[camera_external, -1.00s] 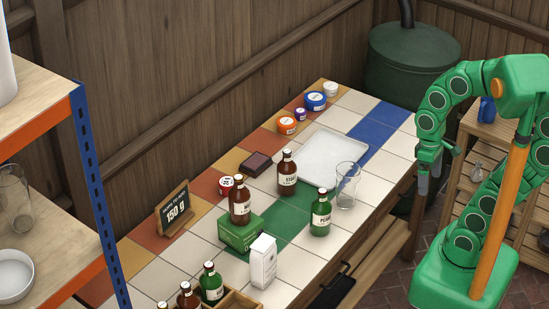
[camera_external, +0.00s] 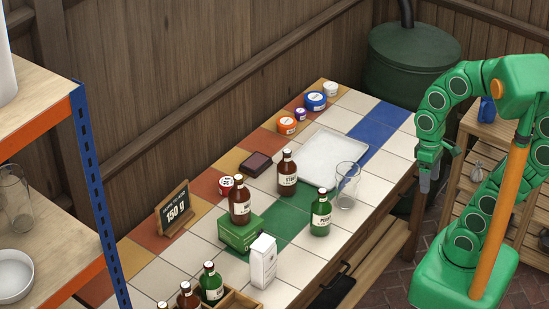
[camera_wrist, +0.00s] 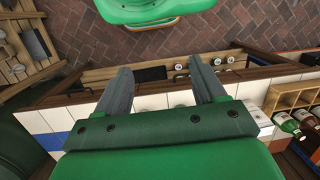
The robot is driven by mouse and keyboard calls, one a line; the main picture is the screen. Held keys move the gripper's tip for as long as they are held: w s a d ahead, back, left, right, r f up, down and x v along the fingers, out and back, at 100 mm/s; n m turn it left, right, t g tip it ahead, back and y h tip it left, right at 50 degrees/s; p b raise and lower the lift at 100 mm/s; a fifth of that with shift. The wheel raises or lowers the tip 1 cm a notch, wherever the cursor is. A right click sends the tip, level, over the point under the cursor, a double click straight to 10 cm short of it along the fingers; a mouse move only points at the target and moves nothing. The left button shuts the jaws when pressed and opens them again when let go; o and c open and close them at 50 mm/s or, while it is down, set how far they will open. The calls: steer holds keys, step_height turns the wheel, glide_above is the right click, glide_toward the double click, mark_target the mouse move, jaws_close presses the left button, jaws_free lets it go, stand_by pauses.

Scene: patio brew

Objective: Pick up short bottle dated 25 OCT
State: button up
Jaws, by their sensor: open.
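Several bottles show in the external view, and I cannot read a 25 OCT date on any. A brown bottle (camera_external: 240,206) is on or right beside a green box (camera_external: 240,233). Another brown bottle (camera_external: 287,176) and a green bottle (camera_external: 320,215) stand on the tiled table. A green bottle (camera_external: 211,285) and a brown bottle (camera_external: 188,297) are in a wooden crate (camera_external: 240,301). Bottles also lie across the right edge of the wrist view (camera_wrist: 287,121). My gripper (camera_external: 429,183) is open and empty, off the table's right edge; its spread fingers show in the wrist view (camera_wrist: 160,66).
A clear glass (camera_external: 347,186), a white tray (camera_external: 322,157) and a white carton (camera_external: 263,262) stand on the table. Small tins (camera_external: 287,125) line its far end. A 150 g sign (camera_external: 174,208) stands at the back. A shelf (camera_external: 90,170) is at left.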

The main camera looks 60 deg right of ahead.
steer(key=shift+d+m+h, duration=0.3)
steer(key=shift+d, duration=0.6)
steer(key=shift+c, duration=0.6)
steer(key=w+d+r+m+t+h, duration=0.1)
steer(key=w+d+r+t, duration=0.4)
steer(key=w+r, duration=0.75)
steer(key=w+d+r+m+t+h, duration=0.15)
steer(key=w+d+r+t, duration=0.45)
steer(key=w, duration=1.1)
steer(key=w+d+r+t+h, duration=0.2)
steer(key=w+d+r+t, duration=0.3)
steer(key=w+r, duration=0.7)
steer(key=w+f+n+y, duration=0.2)
steer(key=w+f+n, duration=0.15)
steer(key=f, duration=0.35)
steer(key=w+f+n+y, duration=0.1)
steer(key=w+f+n, duration=0.2)
steer(key=w+f, duration=0.25)
steer(key=n+g+y, duration=0.9)
steer(key=n+y, duration=0.1)
steer(key=y, duration=0.5)
glide_toward(323, 190)
steer(key=a+f, duration=0.2)
steer(key=a, duration=0.1)
steer(key=shift+m+t, duration=0.3)
steer(key=shift+w+x, duration=0.2)
steer(key=shift+x, duration=1.6)
steer(key=shift+w+x, duration=0.15)
steer(key=shift+x, duration=1.65)
